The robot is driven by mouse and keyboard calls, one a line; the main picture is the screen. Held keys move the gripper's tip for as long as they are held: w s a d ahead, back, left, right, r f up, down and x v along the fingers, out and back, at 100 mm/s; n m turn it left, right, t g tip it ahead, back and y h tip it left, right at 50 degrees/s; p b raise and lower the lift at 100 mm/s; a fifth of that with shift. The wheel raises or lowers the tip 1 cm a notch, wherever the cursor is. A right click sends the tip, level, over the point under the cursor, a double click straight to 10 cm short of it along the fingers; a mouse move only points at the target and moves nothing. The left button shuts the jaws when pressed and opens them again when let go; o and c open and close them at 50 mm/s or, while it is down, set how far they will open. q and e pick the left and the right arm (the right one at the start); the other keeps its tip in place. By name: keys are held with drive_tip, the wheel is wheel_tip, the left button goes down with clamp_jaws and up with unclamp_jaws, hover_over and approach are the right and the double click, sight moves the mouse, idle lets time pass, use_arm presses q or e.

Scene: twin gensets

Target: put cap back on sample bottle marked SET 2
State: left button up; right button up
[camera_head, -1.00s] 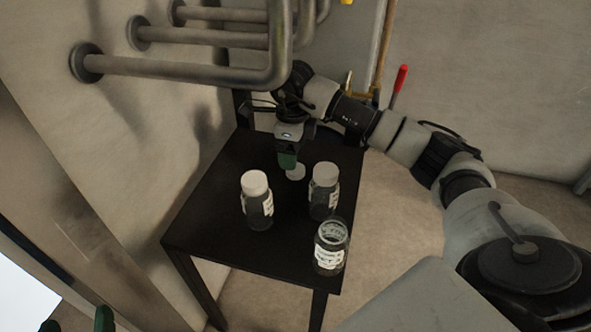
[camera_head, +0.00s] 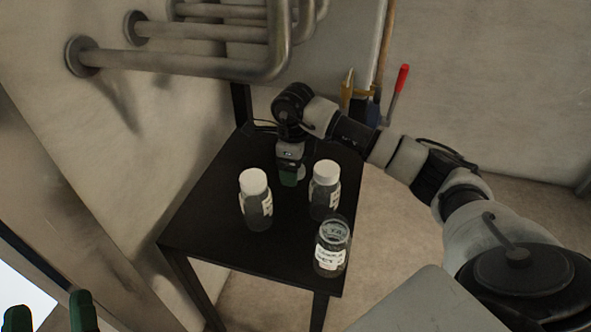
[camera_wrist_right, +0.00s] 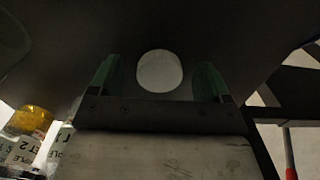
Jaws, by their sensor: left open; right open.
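An uncapped clear bottle (camera_head: 331,252) stands upright at the table's front right corner; its label is too small to read surely. The loose white cap (camera_wrist_right: 160,71) lies on the dark table top, seen between and beyond the fingertips in the right wrist view. My right gripper (camera_head: 289,180) is open, pointing down over the table behind the bottles, and hides the cap in the head view. Its green fingers also show in the right wrist view (camera_wrist_right: 158,78), apart from the cap on both sides. My left gripper (camera_head: 48,304) is open and empty at the bottom left, away from the table.
Two white-capped bottles stand on the black table (camera_head: 205,220): one left (camera_head: 256,205), one right (camera_head: 324,195), close in front of my right gripper. Thick pipes (camera_head: 180,65) run above the table's back left. A red-handled tool (camera_head: 400,80) stands behind my right arm.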

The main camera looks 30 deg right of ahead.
drive_tip(key=shift+c, duration=0.3)
drive_tip(key=c, duration=0.9)
drive_tip(key=shift+w+a+r, duration=0.1)
drive_tip(key=shift+w+r, duration=0.2)
drive_tip(key=shift+r, duration=0.05)
drive_tip(key=w+a+r+p, duration=0.1)
drive_tip(key=w+r, duration=0.1)
drive_tip(key=w, duration=0.1)
drive_tip(key=w+a+r, duration=0.1)
drive_tip(key=w+r, duration=0.1)
drive_tip(key=w, duration=0.2)
drive_tip(key=w+a+r+p, duration=0.1)
drive_tip(key=w+r, duration=0.1)
drive_tip(key=w, duration=0.2)
drive_tip(key=shift+w+r+p, duration=0.25)
drive_tip(key=shift+p, duration=0.1)
use_arm(q)
wheel_tip(320, 180, down, 8)
drive_tip(key=a+g+y, duration=0.1)
drive_tip(key=g+y, duration=0.2)
drive_tip(key=g, duration=0.4)
drive_tip(key=shift+s+a+f+g, duration=0.2)
drive_tip(key=shift+a+f+g, duration=0.05)
drive_tip(key=shift+a+g, duration=0.1)
use_arm(e)
drive_tip(key=shift+w+a+r, duration=0.1)
drive_tip(key=shift+w+r, duration=0.3)
drive_tip(key=shift+w, duration=0.35)
